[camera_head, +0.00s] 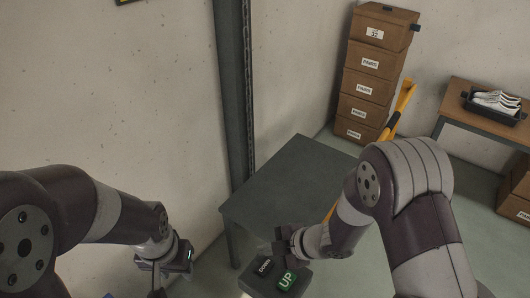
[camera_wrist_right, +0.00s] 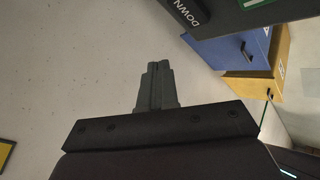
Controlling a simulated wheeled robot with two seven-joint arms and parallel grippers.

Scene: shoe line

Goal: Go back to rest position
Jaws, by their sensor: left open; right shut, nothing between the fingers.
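My right gripper (camera_head: 281,242) is shut and empty, just behind a control box with a dark DOWN button (camera_head: 264,265) and a green UP button (camera_head: 287,280). In the right wrist view its closed fingers (camera_wrist_right: 156,70) point at bare pale surface, apart from the DOWN button (camera_wrist_right: 187,11) at the top. I cannot tell from the head view how far the fingertips are from the box. My left gripper (camera_head: 156,282) is low at the left, open, with its tips near the bottom edge and hard to make out.
A grey table (camera_head: 290,185) stands beside a dark post (camera_head: 233,90). Stacked brown boxes (camera_head: 368,88) stand at the back, with a yellow handle (camera_head: 401,100) before them. A side table holds a black tray (camera_head: 520,118) of white shoes. Blue (camera_wrist_right: 228,52) and yellow (camera_wrist_right: 280,60) bins show in the wrist view.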

